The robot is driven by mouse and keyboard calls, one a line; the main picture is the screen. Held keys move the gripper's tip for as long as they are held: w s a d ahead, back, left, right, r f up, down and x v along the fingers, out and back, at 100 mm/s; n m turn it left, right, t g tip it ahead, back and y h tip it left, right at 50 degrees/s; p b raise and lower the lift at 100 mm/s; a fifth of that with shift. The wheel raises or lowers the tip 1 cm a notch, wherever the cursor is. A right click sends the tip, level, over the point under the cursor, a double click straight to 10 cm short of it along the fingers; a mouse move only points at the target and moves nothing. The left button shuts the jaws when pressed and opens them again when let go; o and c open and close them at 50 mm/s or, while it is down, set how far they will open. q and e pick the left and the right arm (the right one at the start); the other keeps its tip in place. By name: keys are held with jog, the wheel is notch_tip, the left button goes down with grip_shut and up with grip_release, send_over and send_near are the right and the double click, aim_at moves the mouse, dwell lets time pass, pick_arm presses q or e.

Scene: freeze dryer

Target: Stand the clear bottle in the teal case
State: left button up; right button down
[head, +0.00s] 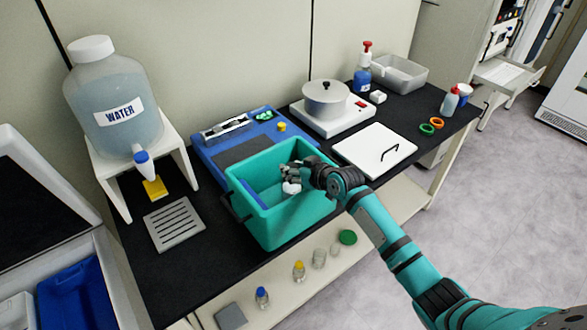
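The teal case (265,224) is an open box near the bench's front edge, with a dark handle on its left side. My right gripper (290,176) reaches over its right wall into the opening. A small pale, whitish item (291,188) shows right at the fingertips, inside the case's outline. It looks like a small clear bottle, but the fingers partly hide it. I cannot tell whether the fingers grip it or whether it touches the case floor. My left gripper is out of view.
A blue-capped bottle (262,298), yellow-capped bottle (299,271), clear glass vessel (320,258) and green lid (348,237) are on the cream surface in front. A blue unit (215,165) stands behind the case; a white lid (374,150) lies right, a water jug (115,95) left.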

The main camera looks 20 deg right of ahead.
jog(key=shift+f, duration=0.2)
jog(key=c, duration=0.9)
grip_release()
jog(key=shift+f, duration=0.1)
jog(key=shift+r, duration=0.25)
jog(key=b+v, duration=0.1)
jog(key=v, duration=1.1)
jog(key=shift+s+f, duration=0.1)
jog(key=shift+a, duration=0.1)
